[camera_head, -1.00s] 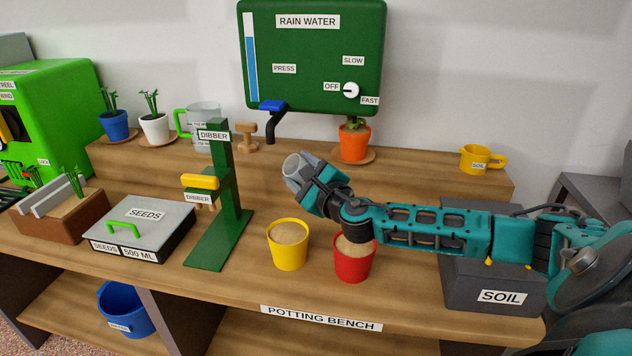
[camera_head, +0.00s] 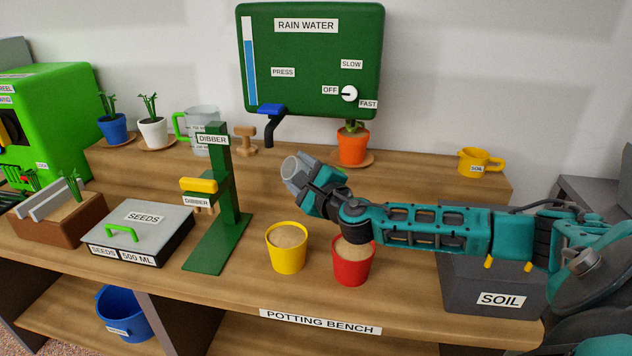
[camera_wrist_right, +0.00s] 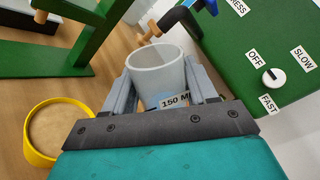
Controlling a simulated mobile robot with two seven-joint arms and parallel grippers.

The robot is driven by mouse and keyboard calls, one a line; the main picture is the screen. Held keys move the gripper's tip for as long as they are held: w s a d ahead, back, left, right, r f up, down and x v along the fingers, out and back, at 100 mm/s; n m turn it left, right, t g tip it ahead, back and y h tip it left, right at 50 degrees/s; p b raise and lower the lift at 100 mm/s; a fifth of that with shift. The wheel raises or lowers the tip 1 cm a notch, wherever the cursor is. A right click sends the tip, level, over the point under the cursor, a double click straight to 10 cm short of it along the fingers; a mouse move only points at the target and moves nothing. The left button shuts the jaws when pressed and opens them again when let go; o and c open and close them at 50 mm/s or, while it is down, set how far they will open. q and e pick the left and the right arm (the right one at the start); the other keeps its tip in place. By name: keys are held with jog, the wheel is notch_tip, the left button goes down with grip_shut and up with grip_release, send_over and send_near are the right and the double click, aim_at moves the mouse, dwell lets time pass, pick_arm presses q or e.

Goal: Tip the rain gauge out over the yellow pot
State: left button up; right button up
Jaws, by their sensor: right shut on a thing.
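The rain gauge (camera_wrist_right: 158,72) is a pale grey, open-topped cup with a "150 ML" label, seen close up in the right wrist view. My right gripper (camera_wrist_right: 160,88) is shut on it, one finger on each side. In the head view the gauge (camera_head: 291,168) shows at the tip of my right gripper (camera_head: 308,180), tilted, above and behind the yellow pot. The yellow pot (camera_head: 287,258) stands on the bench, filled with brown soil; its rim also shows at the left of the wrist view (camera_wrist_right: 38,157). The gauge's inside looks empty or too plain to tell. My left gripper is not in view.
A red pot (camera_head: 352,270) stands right of the yellow pot, under my right arm. A green dibber stand (camera_head: 228,205) rises to the left. The rain water tank (camera_head: 310,65), with its spout, is behind. A soil box (camera_head: 470,290) stands at right.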

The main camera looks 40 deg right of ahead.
dwell(0.4)
jog(key=shift+r+n, duration=0.3)
jog(key=shift+n, duration=0.5)
dwell(0.3)
jog(key=shift+a+r+n, duration=0.15)
jog(key=shift+r+n, duration=0.1)
jog(key=shift+n, duration=0.55)
dwell(0.5)
jog(key=shift+a+r+n, duration=0.15)
jog(key=shift+r+n, duration=0.1)
jog(key=shift+n, duration=0.55)
dwell(0.5)
jog(key=shift+r+n, duration=0.15)
jog(key=shift+n, duration=0.25)
jog(key=shift+a+n, duration=0.15)
jog(key=shift+n, duration=0.25)
